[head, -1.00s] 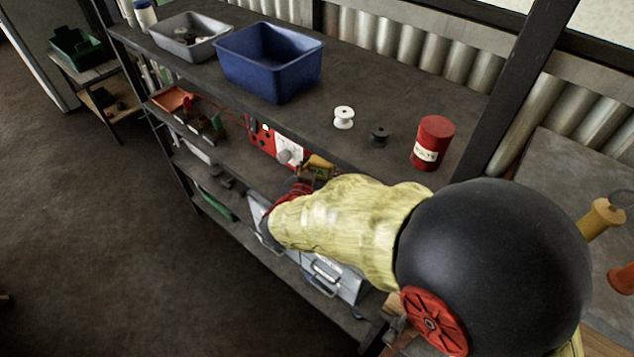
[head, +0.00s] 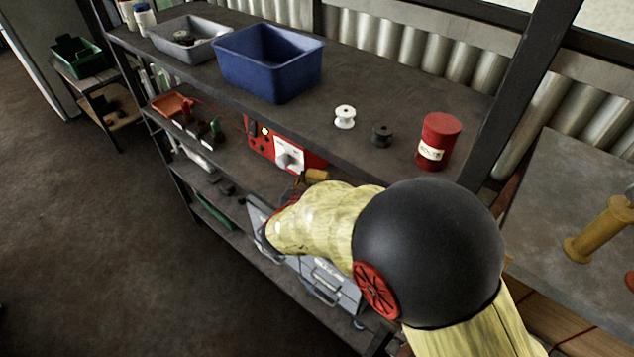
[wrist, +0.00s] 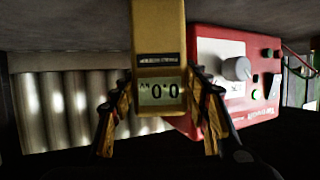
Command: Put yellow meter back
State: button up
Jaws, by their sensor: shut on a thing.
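The yellow meter (wrist: 158,45) is between the fingers of my gripper (wrist: 160,82) in the wrist view, its small grey display facing the camera. The wrist picture looks upside down. My gripper is shut on the meter. In the head view a small yellow part of the meter (head: 317,175) shows just past my wrist, at the middle shelf, near the front right of the red instrument box (head: 284,152). My arm hides most of the gripper there. I cannot tell whether the meter touches the shelf.
The red box also stands close beside the meter in the wrist view (wrist: 232,80). The upper shelf (head: 375,95) overhangs, bearing a blue bin (head: 268,65), a white spool (head: 345,117), a dark spool (head: 382,136) and a red can (head: 438,141). A grey metal case (head: 325,280) lies below my forearm.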

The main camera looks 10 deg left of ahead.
jog(key=shift+f, duration=0.15)
jog(key=o, duration=1.4)
jog(key=shift+s+r, duration=0.25)
jog(key=shift+r, duration=0.1)
jog(key=p+v, duration=0.3)
jog(key=v, duration=0.8)
jog(key=shift+s+p, duration=0.25)
jog(key=shift+p, duration=0.15)
jog(key=shift+s+f, duration=0.1)
